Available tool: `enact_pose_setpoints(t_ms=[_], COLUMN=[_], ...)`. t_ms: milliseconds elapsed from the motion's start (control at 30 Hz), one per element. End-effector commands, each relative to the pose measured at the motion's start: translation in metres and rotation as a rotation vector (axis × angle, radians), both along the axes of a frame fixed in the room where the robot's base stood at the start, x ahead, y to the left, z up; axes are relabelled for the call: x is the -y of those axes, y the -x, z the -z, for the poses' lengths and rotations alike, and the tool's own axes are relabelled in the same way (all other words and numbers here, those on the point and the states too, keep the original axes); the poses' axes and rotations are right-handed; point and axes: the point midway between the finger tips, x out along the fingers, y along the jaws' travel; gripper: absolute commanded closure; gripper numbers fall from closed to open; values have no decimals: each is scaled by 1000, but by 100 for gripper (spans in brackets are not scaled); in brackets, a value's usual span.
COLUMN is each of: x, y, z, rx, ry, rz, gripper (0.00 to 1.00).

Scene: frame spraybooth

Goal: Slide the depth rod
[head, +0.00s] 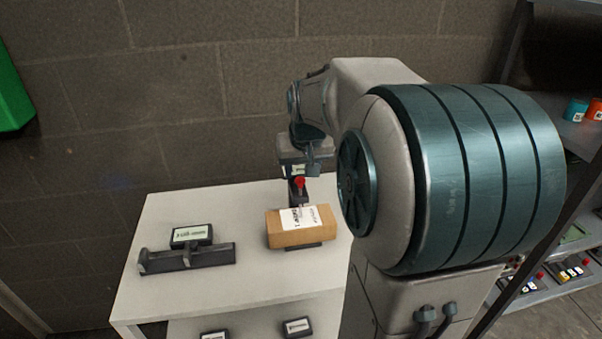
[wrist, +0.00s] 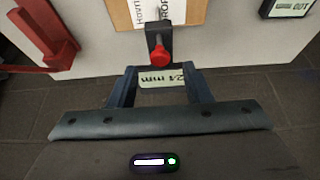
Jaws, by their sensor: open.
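A dark part with a red knob (head: 299,181) stands at the back edge of a cardboard-brown block (head: 303,236) with a white label. In the wrist view the red knob (wrist: 160,55) is just beyond my fingertips, on a dark stem. My gripper (wrist: 160,72) is open, with a finger on either side of a pale plate reading "24 mm" (wrist: 162,80). No contact with the plate or knob can be made out. In the head view my gripper (head: 300,170) is above and behind the block, partly hidden. I cannot tell which piece is the depth rod.
The block rests on a white table (head: 190,295). A dark fixture with a labelled display (head: 190,257) stands at the table's left. Small labelled boxes (head: 296,327) sit on a lower shelf. A red part (wrist: 45,45) shows at left in the wrist view. Shelving (head: 550,290) stands right.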

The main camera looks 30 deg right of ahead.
Motion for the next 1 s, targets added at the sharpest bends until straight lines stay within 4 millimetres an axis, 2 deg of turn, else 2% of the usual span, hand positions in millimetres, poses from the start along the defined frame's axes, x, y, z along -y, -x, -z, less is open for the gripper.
enact_pose_setpoints(t_ms=[100,200,567,600,700,767,900,1000], x=[1,2,3,3,3,3,3,3], y=[-6,-9,-11,-11,-11,-11,-11,-11], z=[15,23,27,27,27,27,25,15], rx=[-4,-2,1,1,1,0,1,1], ry=[0,0,0,0,0,0,0,-1], rz=[0,-1,0,0,0,0,0,0], gripper=[55,55,55,58,86,100,100,100])
